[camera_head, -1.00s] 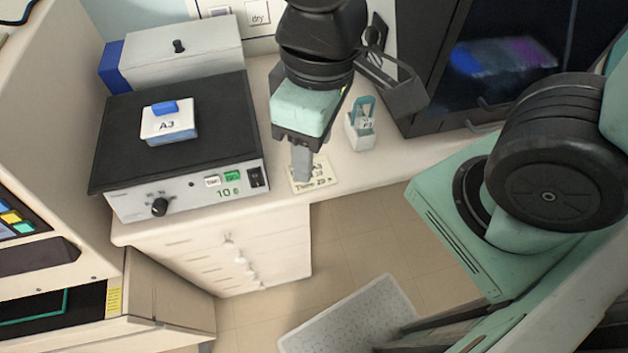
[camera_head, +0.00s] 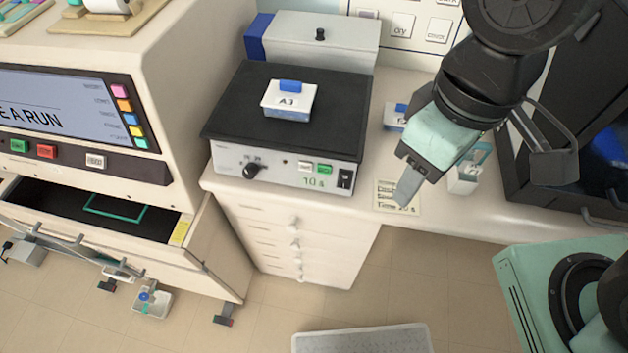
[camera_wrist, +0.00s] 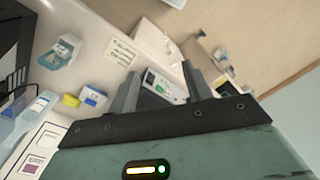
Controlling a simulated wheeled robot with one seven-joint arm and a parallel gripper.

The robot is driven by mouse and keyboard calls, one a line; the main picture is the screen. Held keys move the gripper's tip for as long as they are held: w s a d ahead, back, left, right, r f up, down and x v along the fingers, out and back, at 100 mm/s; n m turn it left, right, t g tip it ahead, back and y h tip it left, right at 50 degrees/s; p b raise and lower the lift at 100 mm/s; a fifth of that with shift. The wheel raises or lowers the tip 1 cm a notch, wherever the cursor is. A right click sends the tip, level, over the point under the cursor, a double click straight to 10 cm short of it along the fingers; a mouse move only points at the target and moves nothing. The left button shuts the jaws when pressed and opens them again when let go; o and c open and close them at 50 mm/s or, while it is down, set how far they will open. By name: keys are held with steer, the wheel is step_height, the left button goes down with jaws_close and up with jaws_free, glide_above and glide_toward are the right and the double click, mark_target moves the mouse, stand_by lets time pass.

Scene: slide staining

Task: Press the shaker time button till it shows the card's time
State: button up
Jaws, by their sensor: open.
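The shaker (camera_head: 225,125) is a flat black-topped box on the bench, with a white front panel. My gripper (camera_head: 408,186) is open and empty above the card, right of the panel. The wrist view shows the shaker front (camera_wrist: 160,84) between my fingers (camera_wrist: 160,70).
A white box labelled A3 (camera_head: 289,101) with a blue clip sits on the shaker. A machine with a screen (camera_head: 60,100) and an open drawer (camera_head: 90,215) is at left.

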jaws_close()
stand_by(1.9)
